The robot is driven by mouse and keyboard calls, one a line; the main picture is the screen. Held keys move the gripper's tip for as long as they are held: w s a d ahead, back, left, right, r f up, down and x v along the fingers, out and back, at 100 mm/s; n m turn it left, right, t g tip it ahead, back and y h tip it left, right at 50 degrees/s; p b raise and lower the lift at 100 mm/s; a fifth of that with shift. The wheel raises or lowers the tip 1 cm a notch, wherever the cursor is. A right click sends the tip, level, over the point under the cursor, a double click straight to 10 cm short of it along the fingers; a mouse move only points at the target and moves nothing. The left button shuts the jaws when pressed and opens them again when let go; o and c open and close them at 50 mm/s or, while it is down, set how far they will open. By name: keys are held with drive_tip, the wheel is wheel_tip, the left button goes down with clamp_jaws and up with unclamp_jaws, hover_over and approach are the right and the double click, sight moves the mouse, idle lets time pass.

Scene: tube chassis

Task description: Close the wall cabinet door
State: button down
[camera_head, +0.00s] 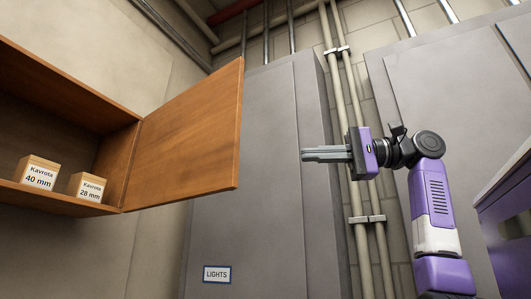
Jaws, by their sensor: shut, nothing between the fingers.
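The wooden wall cabinet (60,78) is at the left, with its inside showing. Its door (190,137) hangs on the cabinet's right side and stands open, swung out to the right. My gripper (305,154) is to the right of the door's free edge, at about mid-door height in the picture. It points left and its fingers are shut with nothing between them. A gap shows between the fingertips and the door, so they look apart; the depth between them is hard to tell.
A grey metal cabinet labelled LIGHTS (270,230) stands behind the door. Vertical pipes (350,100) run behind my arm. A purple unit (507,235) is at the right edge.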

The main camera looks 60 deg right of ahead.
drive_tip(key=s+a+p+x, duration=0.1)
drive_tip(key=a+p+x, duration=0.1)
drive_tip(key=x, duration=1)
drive_tip(key=shift+w+a+p, duration=0.2)
drive_tip(key=shift+a+p, duration=0.2)
drive_tip(key=shift+p, duration=0.35)
